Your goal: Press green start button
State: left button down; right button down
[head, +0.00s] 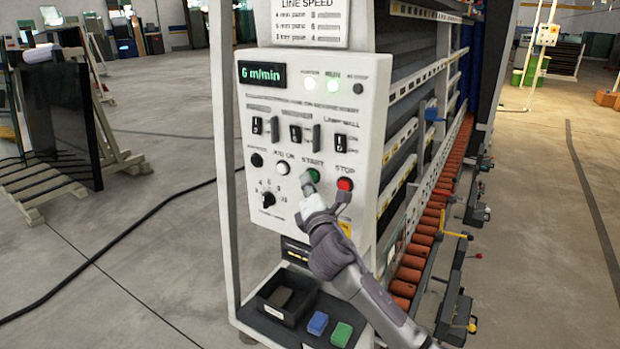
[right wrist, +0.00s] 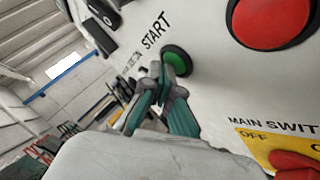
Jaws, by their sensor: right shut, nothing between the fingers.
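The green start button (head: 313,175) is on the front of the white control panel (head: 350,110), under the label START. It also shows in the right wrist view (right wrist: 177,62), partly covered by my fingertips. My right gripper (head: 307,182) is shut and empty. Its fingertips are at the lower left edge of the green button; I cannot tell whether they touch it. The red stop button (head: 345,184) is just right of it and shows large in the right wrist view (right wrist: 268,18). My left gripper is not in view.
A white button (head: 283,168), a black button (head: 257,160) and a rotary knob (head: 268,198) are left of the green one. Toggle switches sit above. A shelf below holds a black tray (head: 288,318), a blue block (head: 318,322) and a green block (head: 342,334). Orange rollers (head: 415,262) run behind.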

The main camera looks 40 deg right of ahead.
jog(key=shift+a, duration=0.1)
dwell(0.3)
jog(key=shift+s+a, duration=0.4)
jog(key=shift+a, duration=0.3)
